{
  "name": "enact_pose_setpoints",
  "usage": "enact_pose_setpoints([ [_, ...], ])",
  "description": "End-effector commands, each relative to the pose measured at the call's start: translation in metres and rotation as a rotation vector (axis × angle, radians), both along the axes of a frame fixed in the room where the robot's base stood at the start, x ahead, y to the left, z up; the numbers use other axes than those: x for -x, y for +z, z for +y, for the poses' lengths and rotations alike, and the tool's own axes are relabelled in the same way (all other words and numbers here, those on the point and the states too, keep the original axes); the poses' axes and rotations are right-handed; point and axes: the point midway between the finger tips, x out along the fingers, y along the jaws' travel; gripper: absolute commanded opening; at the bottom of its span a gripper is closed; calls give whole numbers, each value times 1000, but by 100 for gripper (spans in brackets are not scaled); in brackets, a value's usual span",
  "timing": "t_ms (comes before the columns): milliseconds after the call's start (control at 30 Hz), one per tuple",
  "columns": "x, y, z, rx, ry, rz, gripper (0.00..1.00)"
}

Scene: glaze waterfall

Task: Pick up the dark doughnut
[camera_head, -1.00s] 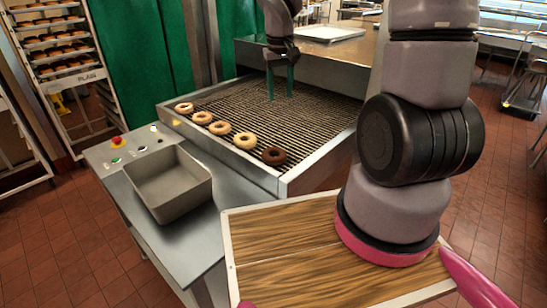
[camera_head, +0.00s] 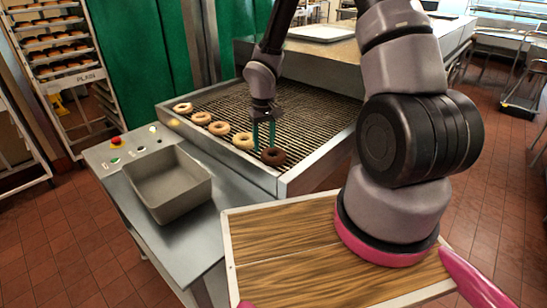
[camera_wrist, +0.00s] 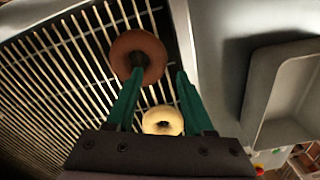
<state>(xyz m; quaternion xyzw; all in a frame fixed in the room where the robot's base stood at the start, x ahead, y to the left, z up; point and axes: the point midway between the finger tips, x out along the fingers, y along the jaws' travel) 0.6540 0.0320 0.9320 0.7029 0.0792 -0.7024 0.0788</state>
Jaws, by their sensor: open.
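The dark doughnut (camera_head: 274,162) lies flat on the wire grate at the near right end of a row of doughnuts. It also shows in the wrist view (camera_wrist: 121,48), near the top. My gripper (camera_head: 263,148) has two green fingers, spread apart with nothing held. It is low over the near edge of the grate, by the dark doughnut. In the wrist view my gripper (camera_wrist: 160,74) has its left fingertip overlapping the dark doughnut's hole and lower part. I cannot tell if they touch. A pale yellow doughnut (camera_wrist: 150,119) shows between the fingers, farther down the picture.
The pale yellow doughnut (camera_head: 243,136) is the dark one's neighbour; lighter doughnuts (camera_head: 219,128) continue the row leftward. The grate (camera_head: 308,118) has a raised metal rim. A grey bin (camera_head: 154,195) stands on the side shelf. The grate behind the row is clear.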

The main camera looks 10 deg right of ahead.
Motion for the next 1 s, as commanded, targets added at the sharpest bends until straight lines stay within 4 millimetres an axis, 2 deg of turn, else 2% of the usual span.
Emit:
enact_pose_setpoints([
  [333, 0, -46, -2, 0, 2, 1, 53],
  [633, 0, -52, -3, 1, -1, -1, 53],
  [667, 0, -52, -3, 1, -1, -1, 45],
  [700, 0, -52, -3, 1, -1, -1, 30],
  [767, 0, -52, -3, 1, -1, -1, 7],
  [800, 0, -51, -3, 1, -1, -1, 0],
  [1000, 0, -51, -3, 1, -1, -1, 0],
])
